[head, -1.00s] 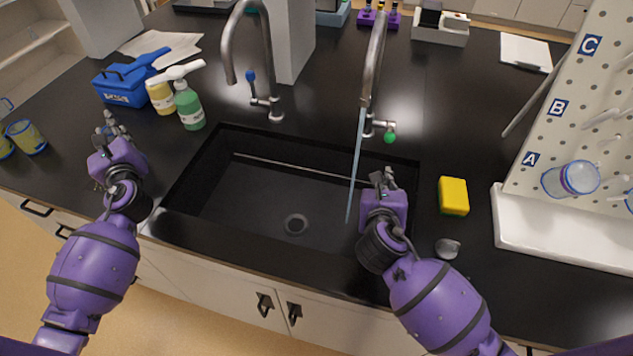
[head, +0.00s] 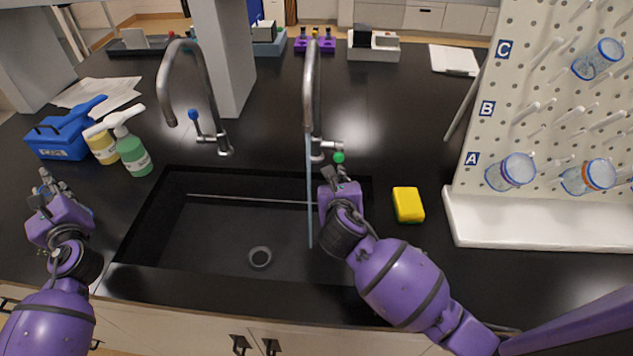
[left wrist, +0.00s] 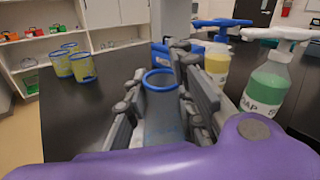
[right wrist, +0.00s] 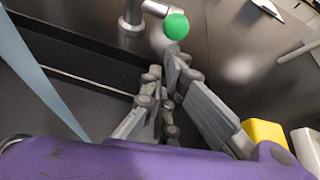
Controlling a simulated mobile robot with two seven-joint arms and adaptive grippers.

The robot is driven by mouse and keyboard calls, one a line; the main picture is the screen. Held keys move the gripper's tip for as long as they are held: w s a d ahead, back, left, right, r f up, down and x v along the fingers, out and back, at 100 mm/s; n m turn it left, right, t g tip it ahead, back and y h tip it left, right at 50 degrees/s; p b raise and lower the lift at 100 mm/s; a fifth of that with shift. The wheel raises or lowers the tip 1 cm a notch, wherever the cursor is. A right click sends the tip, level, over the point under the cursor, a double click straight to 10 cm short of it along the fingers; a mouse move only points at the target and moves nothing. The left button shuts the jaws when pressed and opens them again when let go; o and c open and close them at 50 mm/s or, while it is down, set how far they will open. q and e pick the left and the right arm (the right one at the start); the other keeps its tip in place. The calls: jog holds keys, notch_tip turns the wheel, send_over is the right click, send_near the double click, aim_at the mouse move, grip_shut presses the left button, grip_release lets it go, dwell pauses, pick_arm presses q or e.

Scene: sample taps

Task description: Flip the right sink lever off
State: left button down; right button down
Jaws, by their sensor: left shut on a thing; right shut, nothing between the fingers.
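The right tap (head: 310,100) has a side lever with a green ball end (head: 339,157), which also shows in the right wrist view (right wrist: 176,26). A pale blue stream of water (head: 309,200) runs from its spout into the black sink (head: 215,235). My right gripper (head: 338,174) is shut and empty, just in front of and below the green ball. In the right wrist view its fingertips (right wrist: 165,60) point at the ball with a small gap. My left gripper (head: 50,187) is shut on a clear blue-rimmed jar (left wrist: 160,95), left of the sink.
The left tap (head: 205,95) has a blue-ended lever. Soap bottles (head: 133,155) and a blue box (head: 60,140) stand at left. A yellow sponge (head: 408,205) lies right of the sink. A pegboard (head: 520,120) with jars stands further right.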

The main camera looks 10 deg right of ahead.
jog(key=shift+r+g, duration=0.3)
jog(key=shift+r, duration=0.1)
